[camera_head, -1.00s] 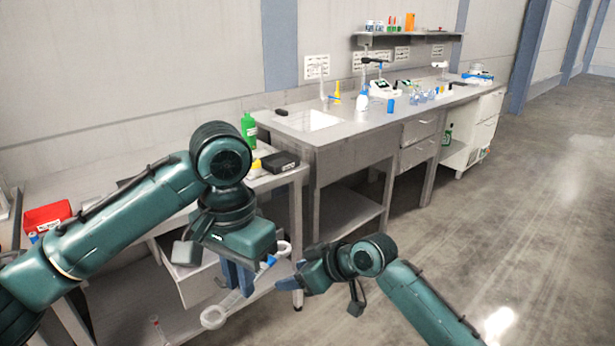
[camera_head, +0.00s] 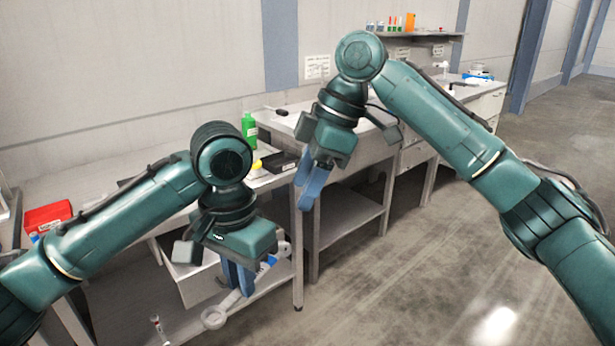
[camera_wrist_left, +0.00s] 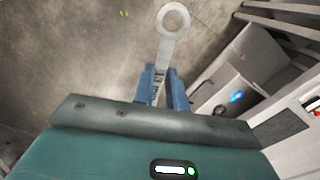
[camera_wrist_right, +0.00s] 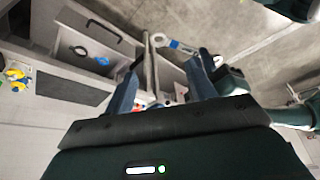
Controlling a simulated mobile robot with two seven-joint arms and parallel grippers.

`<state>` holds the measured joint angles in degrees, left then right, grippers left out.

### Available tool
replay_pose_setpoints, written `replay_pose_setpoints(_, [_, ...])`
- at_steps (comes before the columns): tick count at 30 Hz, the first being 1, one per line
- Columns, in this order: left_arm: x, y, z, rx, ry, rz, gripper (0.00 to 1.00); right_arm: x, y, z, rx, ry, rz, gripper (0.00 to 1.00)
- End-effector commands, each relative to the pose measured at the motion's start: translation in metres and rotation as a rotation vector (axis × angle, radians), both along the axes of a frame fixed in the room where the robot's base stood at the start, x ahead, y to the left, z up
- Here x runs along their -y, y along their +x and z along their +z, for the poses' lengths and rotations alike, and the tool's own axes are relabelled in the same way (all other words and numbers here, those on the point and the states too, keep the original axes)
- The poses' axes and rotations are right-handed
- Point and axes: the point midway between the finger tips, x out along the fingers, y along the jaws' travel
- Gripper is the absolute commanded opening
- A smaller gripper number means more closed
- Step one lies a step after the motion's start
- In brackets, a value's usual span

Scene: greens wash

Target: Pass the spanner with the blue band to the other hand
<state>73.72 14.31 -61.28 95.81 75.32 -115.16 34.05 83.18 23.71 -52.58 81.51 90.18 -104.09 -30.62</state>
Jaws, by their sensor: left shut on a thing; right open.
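My left gripper (camera_head: 238,280) is shut on the spanner with the blue band (camera_head: 215,317), gripping its shaft. In the head view, one ring end sticks out to the lower left; the blue band and other ring end lie to the right, partly behind the gripper. In the left wrist view a grey ring end of the spanner (camera_wrist_left: 173,20) stands out beyond the fingers. My right gripper (camera_head: 309,188) is open and empty, above and to the right of the spanner, apart from it. The blue-banded part of the spanner (camera_wrist_right: 173,44) shows beyond the right wrist's fingers.
A longer counter (camera_head: 385,148) runs to the back right, behind my right arm. The floor at lower right is open.

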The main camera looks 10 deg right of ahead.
Motion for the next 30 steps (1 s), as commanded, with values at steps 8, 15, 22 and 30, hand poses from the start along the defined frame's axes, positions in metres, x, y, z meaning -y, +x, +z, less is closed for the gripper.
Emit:
replay_pose_setpoints(8, [0.000,0.000,0.000,0.001,-0.001,0.000,0.00,-0.017,0.000,-0.044,-0.004,-0.002,0.001,0.55])
replay_pose_setpoints(15, [0.000,0.000,0.000,0.000,0.000,0.000,0.00,-0.034,0.001,-0.083,-0.003,0.000,0.001,0.55])
replay_pose_setpoints(22, [0.000,0.000,0.000,0.001,-0.001,0.000,0.00,-0.043,0.002,-0.103,0.000,0.002,-0.001,0.55])
replay_pose_setpoints(30, [0.001,0.000,0.001,0.002,-0.003,-0.001,0.00,-0.044,0.002,-0.108,-0.002,0.001,-0.001,0.55])
